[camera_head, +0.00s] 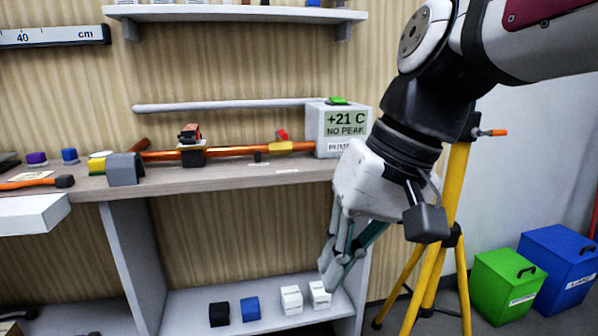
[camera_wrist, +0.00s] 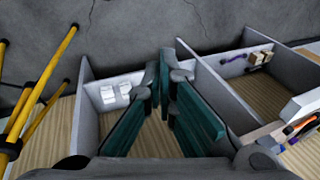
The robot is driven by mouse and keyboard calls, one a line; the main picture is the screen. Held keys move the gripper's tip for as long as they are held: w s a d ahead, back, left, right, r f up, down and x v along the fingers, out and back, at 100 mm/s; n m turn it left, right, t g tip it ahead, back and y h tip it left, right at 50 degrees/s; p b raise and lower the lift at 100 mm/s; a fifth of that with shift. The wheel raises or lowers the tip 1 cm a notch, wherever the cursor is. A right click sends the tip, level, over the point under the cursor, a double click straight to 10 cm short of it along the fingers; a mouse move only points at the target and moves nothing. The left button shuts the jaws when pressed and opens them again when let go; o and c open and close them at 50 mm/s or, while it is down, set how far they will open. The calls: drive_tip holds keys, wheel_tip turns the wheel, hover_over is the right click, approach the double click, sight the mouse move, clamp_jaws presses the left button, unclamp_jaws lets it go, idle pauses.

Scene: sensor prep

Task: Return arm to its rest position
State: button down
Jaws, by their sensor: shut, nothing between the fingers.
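My gripper (camera_head: 330,264) hangs from my arm on the right side of the head view, pointing down in front of the workbench. Its teal fingers are shut and empty, and they also show in the wrist view (camera_wrist: 164,92). In the head view the fingertips overlap the area just above the white cubes on the lower shelf. The gripper appears apart from the bench top, with nothing held.
The bench top (camera_head: 230,178) carries a copper pipe (camera_head: 228,151) and a display box (camera_head: 340,128). The lower shelf (camera_head: 190,312) holds small cubes. A yellow tripod (camera_head: 432,272) stands close behind my arm. Green (camera_head: 507,285) and blue (camera_head: 560,262) bins stand at right.

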drive_tip(key=s+d+f+m+h, duration=0.1)
drive_tip(key=s+d+f+h, duration=0.1)
drive_tip(key=s+d+f, duration=0.45)
drive_tip(key=s+d+f+m+h, duration=0.1)
drive_tip(key=s+d+f+h, duration=0.15)
drive_tip(key=s+d, duration=0.7)
wheel_tip(320, 180, up, 36)
drive_tip(key=s+a+t+p, duration=0.1)
drive_tip(key=t+p, duration=0.2)
drive_tip(key=p, duration=3.1)
drive_tip(key=shift+f+y, duration=0.15)
drive_tip(key=shift+y, duration=0.2)
